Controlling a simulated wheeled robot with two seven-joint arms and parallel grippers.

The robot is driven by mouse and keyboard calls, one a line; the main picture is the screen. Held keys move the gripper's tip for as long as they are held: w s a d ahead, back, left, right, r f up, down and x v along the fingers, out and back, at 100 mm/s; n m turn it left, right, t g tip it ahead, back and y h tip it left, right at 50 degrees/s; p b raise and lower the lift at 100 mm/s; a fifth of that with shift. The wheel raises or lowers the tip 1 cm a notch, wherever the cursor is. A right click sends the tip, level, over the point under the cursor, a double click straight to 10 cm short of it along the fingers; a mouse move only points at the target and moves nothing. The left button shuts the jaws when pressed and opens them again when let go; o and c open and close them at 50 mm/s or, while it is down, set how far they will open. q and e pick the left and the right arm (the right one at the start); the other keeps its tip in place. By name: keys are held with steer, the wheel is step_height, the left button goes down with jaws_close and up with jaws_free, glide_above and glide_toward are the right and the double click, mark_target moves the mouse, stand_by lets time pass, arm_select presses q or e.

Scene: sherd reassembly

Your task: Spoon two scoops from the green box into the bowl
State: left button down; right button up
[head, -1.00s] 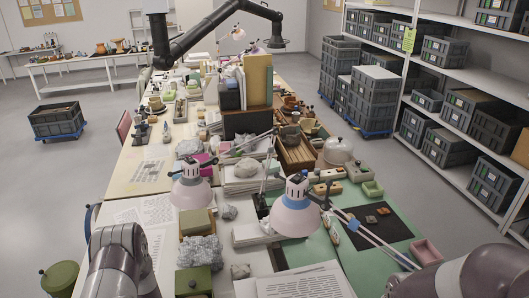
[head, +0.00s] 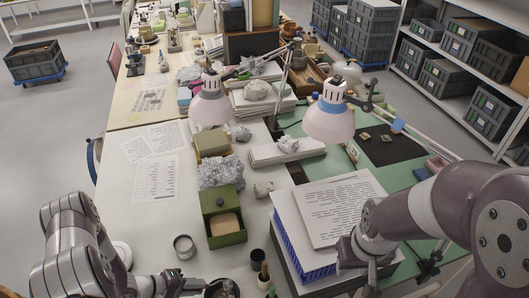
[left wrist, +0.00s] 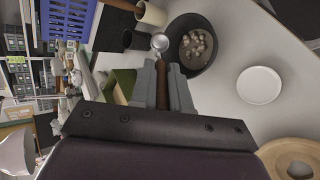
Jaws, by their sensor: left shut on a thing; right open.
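The green box (head: 240,236) stands open on the table in the head view, with a tan filling inside. It shows partly in the left wrist view (left wrist: 122,84), beside the fingers. My left gripper (head: 182,284) is low at the head view's bottom edge. In the left wrist view my left gripper (left wrist: 164,84) is shut on the brown handle of a spoon (left wrist: 160,43). The spoon's metal end is beside the dark bowl (left wrist: 205,62), which holds several pale lumps. The bowl (head: 221,289) is cut off in the head view. My right gripper (head: 368,274) is over the papers, its fingers small.
A blue basket (head: 293,245) with a paper stack stands right of the green box. Two lamps (head: 330,122) overhang the table. The table's left part is fairly clear.

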arm_select(q)
steer(key=w+a+r+n+t+y+b, duration=0.35)
steer(key=w+n+t+y, duration=0.45)
steer(key=n, duration=0.5)
steer(key=d+r+b, duration=0.1)
steer(key=d+g+y+b, duration=0.1)
steer(key=d, duration=0.1)
steer(key=d+r+g+b, duration=0.1)
steer(key=d, duration=0.1)
steer(key=shift+w+r+y, duration=0.2)
steer(key=shift+r+y, duration=0.1)
stand_by(1.5)
